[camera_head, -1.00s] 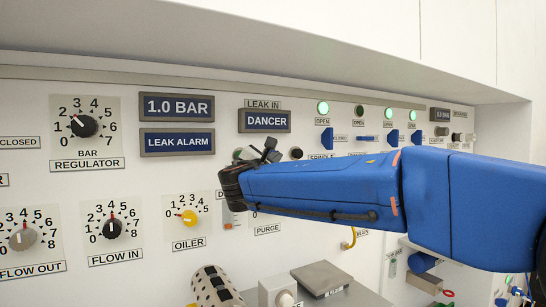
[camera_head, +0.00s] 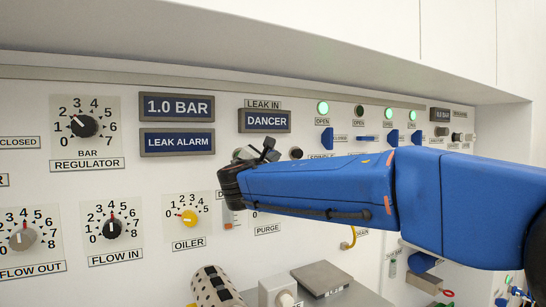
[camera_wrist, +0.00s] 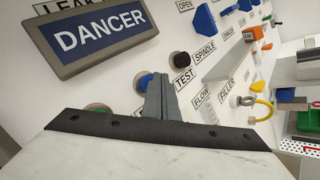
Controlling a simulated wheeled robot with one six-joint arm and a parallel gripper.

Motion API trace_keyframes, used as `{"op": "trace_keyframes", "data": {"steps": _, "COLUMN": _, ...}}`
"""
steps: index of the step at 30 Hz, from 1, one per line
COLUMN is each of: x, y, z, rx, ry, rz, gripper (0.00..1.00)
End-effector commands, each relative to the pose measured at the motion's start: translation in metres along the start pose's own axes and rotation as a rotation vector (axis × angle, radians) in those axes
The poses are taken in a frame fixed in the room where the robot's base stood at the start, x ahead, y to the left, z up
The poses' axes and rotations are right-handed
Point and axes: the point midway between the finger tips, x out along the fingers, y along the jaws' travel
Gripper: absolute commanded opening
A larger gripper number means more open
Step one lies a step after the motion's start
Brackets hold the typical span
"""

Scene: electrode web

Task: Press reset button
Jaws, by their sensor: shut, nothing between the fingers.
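My gripper (camera_head: 268,146) is shut and empty, pointing at the white panel just below the DANCER display (camera_head: 264,121). In the wrist view its closed fingers (camera_wrist: 157,80) overlap a blue round button (camera_wrist: 144,83), which is partly hidden behind them. Whether the fingertips touch it cannot be told. A green button (camera_wrist: 97,107) shows to the left, partly hidden by the gripper body. A black button (camera_wrist: 180,59) labelled TEST is to the right of the fingers. No reset label is readable, so which button is the reset one cannot be told.
The LEAK ALARM display (camera_head: 178,142) and regulator knob (camera_head: 84,126) are on the panel to the left. Blue levers (camera_head: 327,138) under indicator lights are to the right. An overhang runs above the panel.

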Motion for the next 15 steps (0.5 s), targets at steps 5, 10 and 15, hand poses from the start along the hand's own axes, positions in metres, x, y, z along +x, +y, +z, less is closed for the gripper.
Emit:
{"op": "trace_keyframes", "data": {"steps": 5, "x": 0.0013, "y": 0.0008, "z": -0.0009, "rx": 0.000, "ry": 0.000, "rz": 0.000, "gripper": 0.00}}
{"op": "trace_keyframes", "data": {"steps": 10, "x": 0.0025, "y": 0.0016, "z": -0.0019, "rx": 0.000, "ry": 0.000, "rz": 0.000, "gripper": 0.00}}
{"op": "trace_keyframes", "data": {"steps": 15, "x": 0.0036, "y": 0.0024, "z": -0.0028, "rx": 0.000, "ry": 0.000, "rz": 0.000, "gripper": 0.00}}
